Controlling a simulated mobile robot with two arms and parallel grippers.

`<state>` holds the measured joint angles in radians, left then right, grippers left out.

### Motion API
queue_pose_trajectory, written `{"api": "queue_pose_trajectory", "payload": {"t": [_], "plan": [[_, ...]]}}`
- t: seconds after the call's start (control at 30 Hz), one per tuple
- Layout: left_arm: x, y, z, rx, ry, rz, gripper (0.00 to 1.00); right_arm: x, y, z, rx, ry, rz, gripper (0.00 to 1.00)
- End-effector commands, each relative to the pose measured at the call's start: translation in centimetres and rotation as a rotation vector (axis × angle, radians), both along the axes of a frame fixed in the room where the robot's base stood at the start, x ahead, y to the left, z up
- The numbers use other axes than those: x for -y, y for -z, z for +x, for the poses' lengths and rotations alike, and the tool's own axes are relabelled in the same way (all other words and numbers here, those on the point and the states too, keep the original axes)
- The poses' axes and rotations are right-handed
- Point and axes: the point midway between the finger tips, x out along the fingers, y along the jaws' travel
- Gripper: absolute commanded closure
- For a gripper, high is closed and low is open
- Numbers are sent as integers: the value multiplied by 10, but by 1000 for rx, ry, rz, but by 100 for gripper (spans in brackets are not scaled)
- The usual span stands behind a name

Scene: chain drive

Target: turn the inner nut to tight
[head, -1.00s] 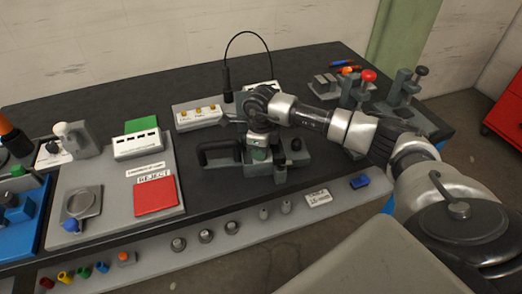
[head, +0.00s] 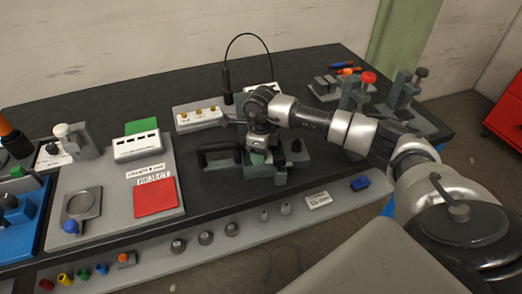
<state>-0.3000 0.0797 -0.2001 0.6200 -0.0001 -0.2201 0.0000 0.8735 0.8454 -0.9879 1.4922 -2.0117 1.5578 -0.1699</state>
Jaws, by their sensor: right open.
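My right gripper (head: 259,158) points down over a dark grey fixture (head: 296,162) in the middle of the bench. A small green patch shows right at its fingertips. The inner nut cannot be made out; my gripper and wrist cover that part of the fixture. The jaws are open, but whether they stand around anything is hidden. A black handle (head: 218,149) lies at the fixture's left side. My left gripper is not in view.
A red reject pad (head: 155,196) lies on a grey board at the left. A grey front strip holds several round metal parts (head: 205,238) and a blue block (head: 360,183). A red-knobbed fixture (head: 368,78) stands at the back right. Bare black bench lies front left of the fixture.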

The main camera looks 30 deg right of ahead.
Motion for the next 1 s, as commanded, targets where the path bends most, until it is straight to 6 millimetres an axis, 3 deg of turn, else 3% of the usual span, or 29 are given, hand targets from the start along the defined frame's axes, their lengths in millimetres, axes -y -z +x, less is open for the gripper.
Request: {"api": "queue_pose_trajectory", "payload": {"t": [0.17, 0.6, 0.8, 1.0], "plan": [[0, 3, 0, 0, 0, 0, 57, 0, -15, 1, 3, 0, 1, 49], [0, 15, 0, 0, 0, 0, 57, 0, -95, 1, 4, 0, 0, 49], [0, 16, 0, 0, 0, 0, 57, 0, -108, 0, 1, 0, -1, 49], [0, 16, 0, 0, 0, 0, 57, 0, -108, 0, 0, 0, 0, 49]]}}
